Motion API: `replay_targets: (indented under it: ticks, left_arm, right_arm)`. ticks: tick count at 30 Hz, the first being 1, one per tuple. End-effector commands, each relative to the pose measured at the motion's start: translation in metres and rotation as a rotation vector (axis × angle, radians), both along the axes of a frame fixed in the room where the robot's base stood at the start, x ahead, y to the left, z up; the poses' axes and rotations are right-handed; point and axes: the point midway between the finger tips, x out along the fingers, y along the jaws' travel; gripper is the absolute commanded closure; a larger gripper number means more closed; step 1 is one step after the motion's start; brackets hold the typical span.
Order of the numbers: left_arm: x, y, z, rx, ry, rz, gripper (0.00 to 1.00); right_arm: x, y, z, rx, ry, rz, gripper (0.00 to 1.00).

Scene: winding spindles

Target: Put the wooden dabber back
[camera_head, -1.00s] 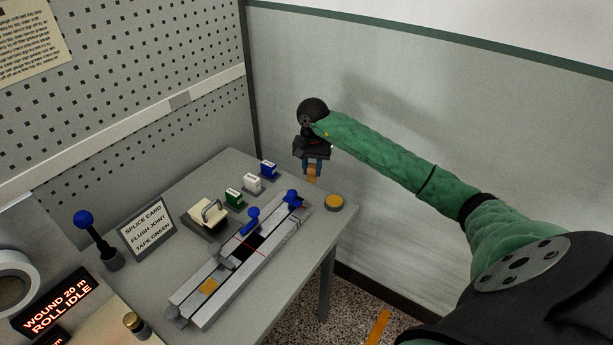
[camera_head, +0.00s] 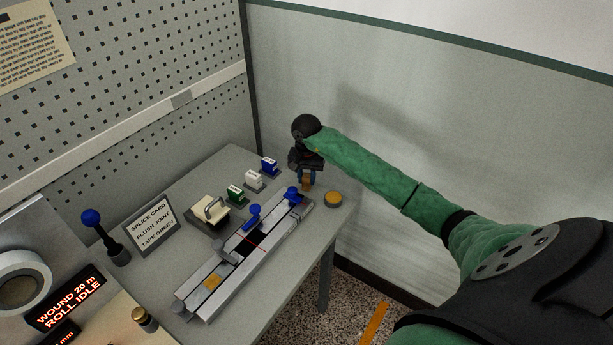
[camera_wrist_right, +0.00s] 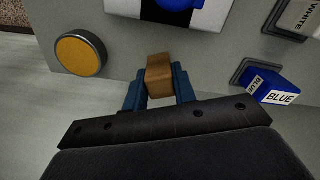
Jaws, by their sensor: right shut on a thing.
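The wooden dabber is a small brown block (camera_wrist_right: 159,75) between the two blue fingers of my right gripper (camera_wrist_right: 160,84) in the right wrist view. In the head view my right gripper (camera_head: 306,180) points down near the table's far right corner, with the brown dabber (camera_head: 306,184) low between its fingers. The gripper is shut on it. Whether the dabber's lower end touches the table cannot be told. My left gripper is not in view.
The splicing block (camera_head: 230,268) with blue knobs lies just left of the gripper. A round yellow-topped disc (camera_head: 333,199) sits to its right. Blue (camera_head: 269,166), white (camera_head: 254,180) and green (camera_head: 235,193) labelled holders stand behind. A sign card (camera_head: 150,225) stands at left.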

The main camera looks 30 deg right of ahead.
Motion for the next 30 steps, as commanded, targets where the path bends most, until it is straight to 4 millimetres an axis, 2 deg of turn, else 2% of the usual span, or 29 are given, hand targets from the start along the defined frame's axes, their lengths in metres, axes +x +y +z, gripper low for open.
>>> replay_targets:
  ticks: [10, 11, 14, 28, 30]
  left_arm:
    - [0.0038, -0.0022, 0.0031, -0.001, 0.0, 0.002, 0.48]
    - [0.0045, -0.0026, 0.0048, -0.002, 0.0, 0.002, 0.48]
    - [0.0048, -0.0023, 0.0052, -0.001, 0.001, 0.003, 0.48]
    - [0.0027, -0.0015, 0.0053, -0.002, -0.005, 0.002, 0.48]
    - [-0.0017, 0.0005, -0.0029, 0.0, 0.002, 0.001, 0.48]
  right_arm:
    - [0.0003, 0.0001, -0.0024, -0.001, -0.001, 0.0, 0.96]
    - [0.0002, 0.0002, -0.0019, -0.001, -0.001, 0.0, 0.69]
    - [0.0002, 0.0002, -0.0017, -0.001, -0.001, 0.0, 0.52]
    - [0.0001, 0.0002, 0.0009, 0.0, 0.0, 0.0, 0.52]
    - [0.0003, -0.0003, 0.0017, -0.001, -0.001, 0.0, 0.52]
